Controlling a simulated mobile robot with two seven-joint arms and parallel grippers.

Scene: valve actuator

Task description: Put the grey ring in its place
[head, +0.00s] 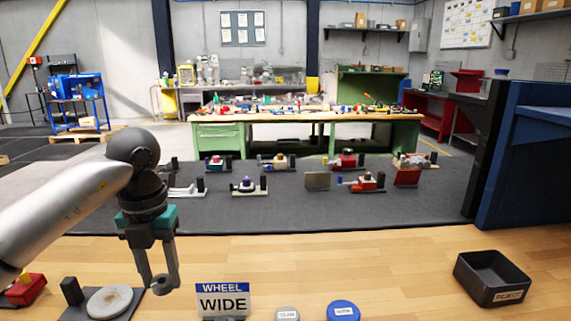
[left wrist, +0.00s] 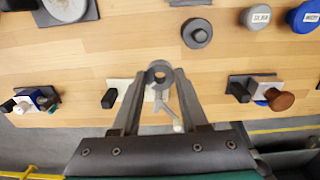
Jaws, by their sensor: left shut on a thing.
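My left gripper (head: 160,287) hangs pointing down over the wooden surface, shut on the small grey ring (head: 162,284). In the left wrist view the grey ring (left wrist: 158,74) sits between the fingertips of the left gripper (left wrist: 159,79), its hole showing. Below it in that picture, partly hidden by the fingers, is a pale assembly (left wrist: 124,88) with a black block. A dark grey round piece with a raised centre (left wrist: 197,34) lies just beyond the ring, apart from it. I cannot tell which spot is the ring's place. My right gripper is not in view.
A sign reading WHEEL WIDE (head: 222,300) stands right of the gripper. A pale disc (head: 109,301) on a dark plate is at left. A grey lid (head: 287,313) and blue lid (head: 343,310) lie right. A black reject bin (head: 492,279) is far right.

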